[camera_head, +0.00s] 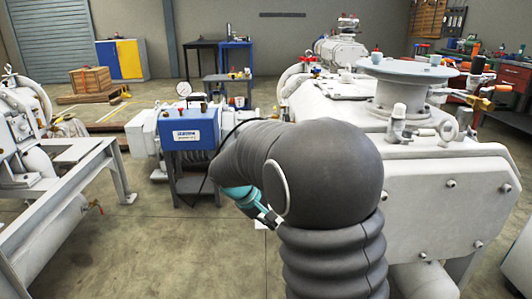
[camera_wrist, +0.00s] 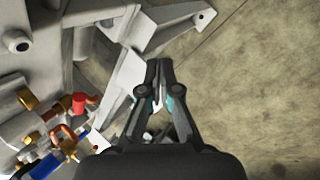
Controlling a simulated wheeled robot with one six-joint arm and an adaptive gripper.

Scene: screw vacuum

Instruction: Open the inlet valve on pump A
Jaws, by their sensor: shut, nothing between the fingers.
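My gripper (camera_wrist: 158,68) is shut with nothing between its fingers, pointing at a grey metal frame leg and the floor in the wrist view. In the head view my gripper (camera_head: 268,217) is partly hidden behind my own dark arm. Left of it in the wrist view, apart from the fingers, is a cluster of fittings with a red knob (camera_wrist: 84,102), an orange-red handle (camera_wrist: 66,134) and a blue handle (camera_wrist: 44,166). In the head view a large white pump (camera_head: 450,190) stands at right, with a brass and red valve (camera_head: 477,80) at its far side. I cannot tell which part is pump A's inlet valve.
A blue-fronted unit (camera_head: 189,132) with a gauge stands beyond my arm. A white machine on a frame (camera_head: 70,165) stands at left. A red workbench (camera_head: 512,80) is at the back right. Bare floor (camera_head: 160,240) lies between the left frame and my arm.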

